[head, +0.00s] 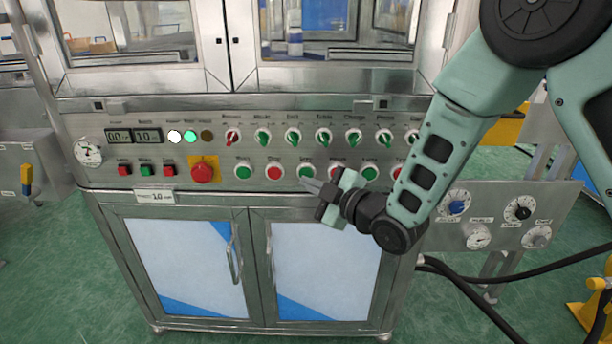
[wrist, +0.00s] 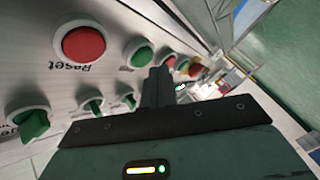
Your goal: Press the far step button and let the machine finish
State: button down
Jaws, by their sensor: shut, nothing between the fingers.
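The step button (head: 306,171) is a green round button in the lower row of the machine's panel. In the wrist view a green button (wrist: 140,54) stands just left of my fingertips, between two red ones. The gripper (wrist: 160,72) also shows in the wrist view, pointing along the panel. I cannot tell whether the tips touch the button. The machine's white lamp (head: 174,137) and green lamp (head: 190,137) look lit; the amber lamp (head: 207,135) looks dark.
The red reset button (wrist: 83,43) and red stop button (head: 274,173) flank the step button. Green selector knobs (head: 293,137) sit above. A red emergency stop (head: 202,170) is at left. Cabinet doors (head: 185,265) lie below.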

jog(key=shift+s+b, duration=0.75)
jog(key=shift+s, duration=1.75)
jog(key=s+d+m+g+h, duration=0.4)
jog(key=s, duration=0.5)
jog(key=s+d+m+g+h, duration=0.3)
jog(key=s+d+g, duration=0.1)
jog(key=s, duration=0.5)
jog(key=s+d+m+g+h, duration=0.4)
jog(key=s, duration=0.6)
notch_tip(320, 180, up, 24)
jog(key=p, duration=2.4)
jog(key=shift+s+d+f, duration=0.2)
jog(key=shift+s+d, duration=0.05)
